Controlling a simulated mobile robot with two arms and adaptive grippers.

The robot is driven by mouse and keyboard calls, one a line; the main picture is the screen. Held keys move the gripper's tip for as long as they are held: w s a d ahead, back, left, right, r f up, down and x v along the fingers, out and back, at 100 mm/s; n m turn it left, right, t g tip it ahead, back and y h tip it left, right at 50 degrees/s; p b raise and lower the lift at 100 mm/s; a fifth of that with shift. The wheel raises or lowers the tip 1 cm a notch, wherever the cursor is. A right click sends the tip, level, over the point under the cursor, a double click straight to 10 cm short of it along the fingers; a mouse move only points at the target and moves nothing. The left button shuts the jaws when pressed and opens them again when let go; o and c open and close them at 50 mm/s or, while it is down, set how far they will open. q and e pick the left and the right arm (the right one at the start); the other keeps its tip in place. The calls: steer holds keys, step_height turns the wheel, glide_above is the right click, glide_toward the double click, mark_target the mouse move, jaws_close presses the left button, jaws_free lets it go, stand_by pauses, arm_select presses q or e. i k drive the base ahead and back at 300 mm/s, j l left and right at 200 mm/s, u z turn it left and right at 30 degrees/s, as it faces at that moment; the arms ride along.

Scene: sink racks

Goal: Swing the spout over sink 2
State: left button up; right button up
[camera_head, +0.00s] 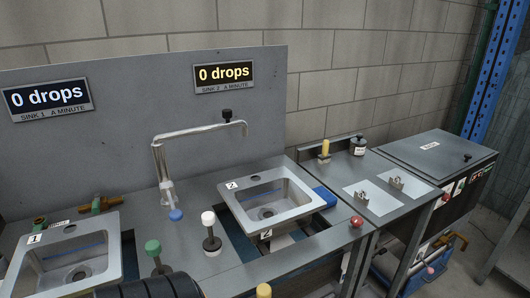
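The metal spout (190,133) rises from a post (161,172) on the counter between the two sinks. Its arm points right, toward sink 2's side, with a black knob (227,115) near its down-turned tip. In the picture the tip is above the rear part of sink 2 (234,207); I cannot tell whether it is directly over the basin. Sink 2 is a square steel basin marked "2". Sink 1 (108,246), marked "1", is at the lower left. Neither gripper can be made out; a black ribbed part of mine cuts into the bottom edge.
Green (153,246) and white (208,219) knobs stand on posts in front of the spout, and a blue knob (176,215) sits at its base. The back panel has two "0 drops" displays (223,74). A red knob (357,221) and grey cabinets are at right.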

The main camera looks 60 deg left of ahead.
mark_target(227, 114)
steer(key=u, duration=2.95)
